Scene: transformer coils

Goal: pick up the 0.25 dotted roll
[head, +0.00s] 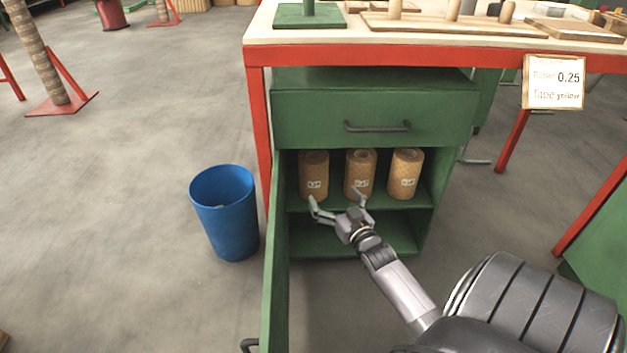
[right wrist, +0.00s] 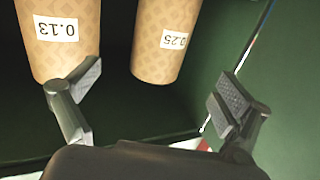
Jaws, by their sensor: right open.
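The 0.25 roll (head: 314,172) is a tan patterned cylinder, upright, leftmost of three on the upper shelf of the open cabinet. In the right wrist view its label reads 0.25 upside down on the roll (right wrist: 162,45). The middle roll (head: 360,172), labelled 0.13 in the right wrist view (right wrist: 62,55), stands beside it with a gap. My right gripper (head: 338,203) is open and empty in front of the shelf. One finger is near the 0.13 roll, the other to the far side of the 0.25 roll. My left gripper is not in view.
A third roll (head: 406,172) stands at the right on the shelf. The green cabinet door (head: 275,270) is open on the left. A drawer (head: 375,115) is above. A blue bin (head: 225,215) stands on the floor at left.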

